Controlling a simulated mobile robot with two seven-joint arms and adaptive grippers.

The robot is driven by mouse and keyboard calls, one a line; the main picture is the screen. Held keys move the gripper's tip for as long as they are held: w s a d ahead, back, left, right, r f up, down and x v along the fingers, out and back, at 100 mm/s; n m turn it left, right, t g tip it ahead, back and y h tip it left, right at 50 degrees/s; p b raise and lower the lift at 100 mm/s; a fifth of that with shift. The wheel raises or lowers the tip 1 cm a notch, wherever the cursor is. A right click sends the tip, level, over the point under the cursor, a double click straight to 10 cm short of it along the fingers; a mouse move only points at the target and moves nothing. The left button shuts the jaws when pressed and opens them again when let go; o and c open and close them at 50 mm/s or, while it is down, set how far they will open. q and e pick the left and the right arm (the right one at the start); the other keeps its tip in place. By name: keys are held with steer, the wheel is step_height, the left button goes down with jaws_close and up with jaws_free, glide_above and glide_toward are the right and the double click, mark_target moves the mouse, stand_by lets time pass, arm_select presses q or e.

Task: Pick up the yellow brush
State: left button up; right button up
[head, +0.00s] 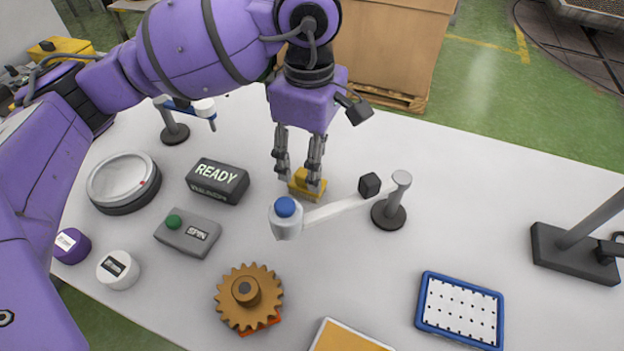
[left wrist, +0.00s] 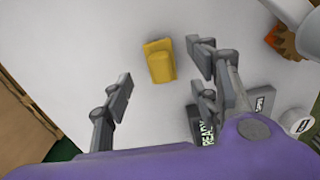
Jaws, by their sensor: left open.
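The yellow brush (head: 308,192) lies on the white table, behind the blue-topped cup of the balance-like stand. My left gripper (head: 298,176) points down over it, fingers apart, with its tips overlapping the brush in the head view. In the left wrist view the brush (left wrist: 160,63) shows whole, between the lines of the open fingers (left wrist: 158,72) and beyond them, with bare table around it. Nothing is held. I cannot tell the exact height of the tips above the brush. My right gripper is not in view.
A blue-capped cup (head: 287,222) on a white arm, with a post (head: 395,205), stands close in front of the brush. A READY box (head: 217,181) and SPIN box (head: 188,233) are at left. A brown gear (head: 262,311) is in front. The table at back right is clear.

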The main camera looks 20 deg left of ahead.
mark_target(307, 178)
arm_select(q)
steer(key=f, duration=0.5)
steer(key=shift+a+f, duration=0.25)
steer(key=shift+f, duration=0.1)
steer(key=c, duration=1.2)
steer(key=shift+r, duration=5.05)
steer(key=shift+c, duration=0.4)
